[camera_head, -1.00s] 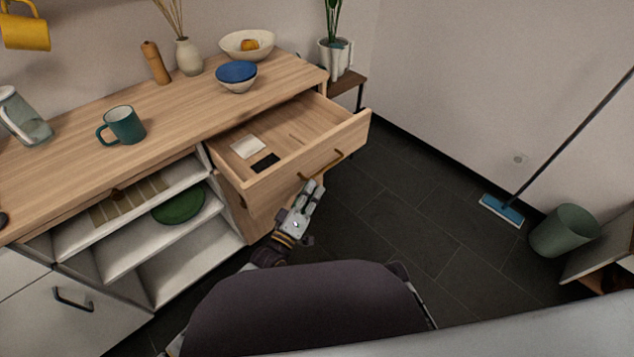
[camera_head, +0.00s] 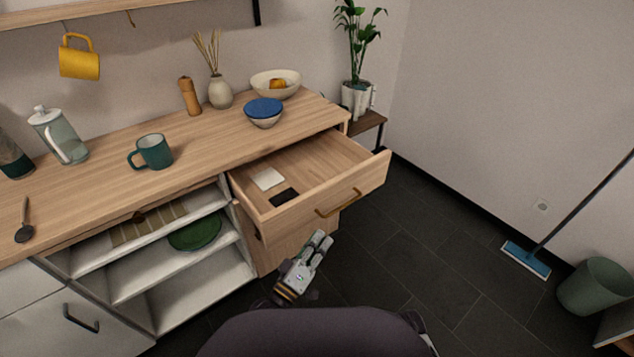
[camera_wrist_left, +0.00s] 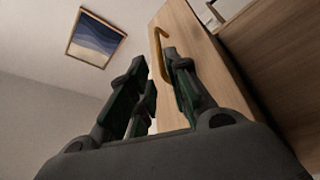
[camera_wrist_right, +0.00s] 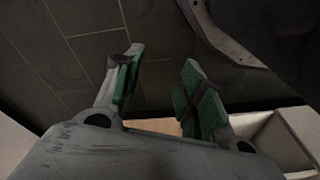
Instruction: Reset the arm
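My left gripper (camera_head: 319,245) is in front of the open drawer, below its brass handle (camera_head: 338,204) in the head view. It looks apart from the handle. In the left wrist view its fingers (camera_wrist_left: 158,88) are spread and hold nothing, with the handle (camera_wrist_left: 160,52) and drawer front beyond them. My right gripper (camera_wrist_right: 163,82) shows only in the right wrist view. Its fingers are apart and empty above the dark tiled floor. The pulled-out drawer (camera_head: 372,172) holds a white flat item (camera_head: 267,179) and a black flat item (camera_head: 285,197).
The wooden counter (camera_head: 200,150) bears a green mug (camera_head: 153,151), a glass jug (camera_head: 62,137), a vase (camera_head: 220,93) and bowls. Open shelves below hold a green plate (camera_head: 195,234). A mop (camera_head: 526,260) and bin (camera_head: 594,287) stand at right. Floor between is clear.

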